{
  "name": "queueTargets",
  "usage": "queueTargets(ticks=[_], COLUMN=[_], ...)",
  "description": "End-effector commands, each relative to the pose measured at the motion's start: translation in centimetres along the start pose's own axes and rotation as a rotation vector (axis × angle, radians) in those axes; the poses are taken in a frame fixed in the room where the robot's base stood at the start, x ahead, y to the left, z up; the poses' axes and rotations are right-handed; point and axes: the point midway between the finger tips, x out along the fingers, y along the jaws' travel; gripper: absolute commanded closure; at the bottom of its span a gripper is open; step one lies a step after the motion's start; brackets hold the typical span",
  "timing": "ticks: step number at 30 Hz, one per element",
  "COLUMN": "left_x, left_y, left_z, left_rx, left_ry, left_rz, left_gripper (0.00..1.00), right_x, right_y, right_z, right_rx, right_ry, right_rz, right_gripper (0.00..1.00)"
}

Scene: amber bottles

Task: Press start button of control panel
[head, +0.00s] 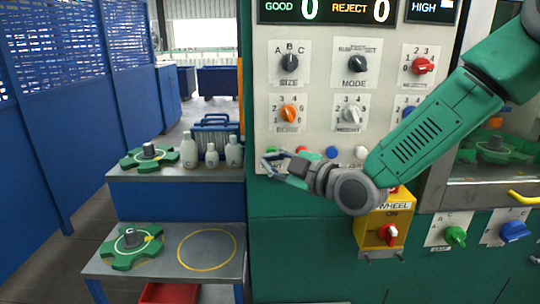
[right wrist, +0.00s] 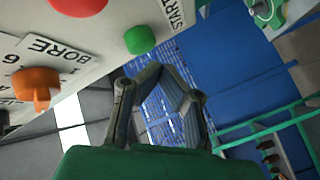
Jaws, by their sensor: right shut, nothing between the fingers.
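The control panel (head: 333,110) is a pale plate with rotary knobs on the green machine. A row of buttons runs along its lower edge. The green start button shows in the right wrist view (right wrist: 139,40), next to a START label (right wrist: 174,12). In the head view the row's left end is partly covered by my right gripper (head: 268,166). That gripper is shut and empty, in front of the panel's lower left corner. In the right wrist view its fingertips (right wrist: 160,70) are below and right of the green button, with a visible gap in the picture. My left gripper is not in view.
A red button (right wrist: 78,4) and an orange knob (right wrist: 36,88) are near the green button. Blue (head: 331,152) and white (head: 361,152) buttons lie further right. Pale bottles (head: 211,155) and a green hub part (head: 148,156) stand on the left shelf. A yellow switch box (head: 380,222) protrudes below.

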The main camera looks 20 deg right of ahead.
Motion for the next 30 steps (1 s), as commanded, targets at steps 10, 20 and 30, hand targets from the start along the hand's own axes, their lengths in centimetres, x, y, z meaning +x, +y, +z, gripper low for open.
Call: queueTargets(ticks=[10,20,30], left_x=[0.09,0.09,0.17], left_y=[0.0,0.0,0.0], left_z=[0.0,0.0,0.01], left_rx=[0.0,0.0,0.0], left_ry=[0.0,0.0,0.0], left_rz=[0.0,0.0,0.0], left_gripper=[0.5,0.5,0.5], right_x=[0.31,0.41,0.63], right_y=[0.68,0.65,0.9], right_z=[0.53,0.44,0.76], right_rx=[0.001,0.0,0.001], right_ry=[0.0,0.0,0.0], right_rz=[0.001,0.001,0.002], right_gripper=[1.0,1.0,1.0])
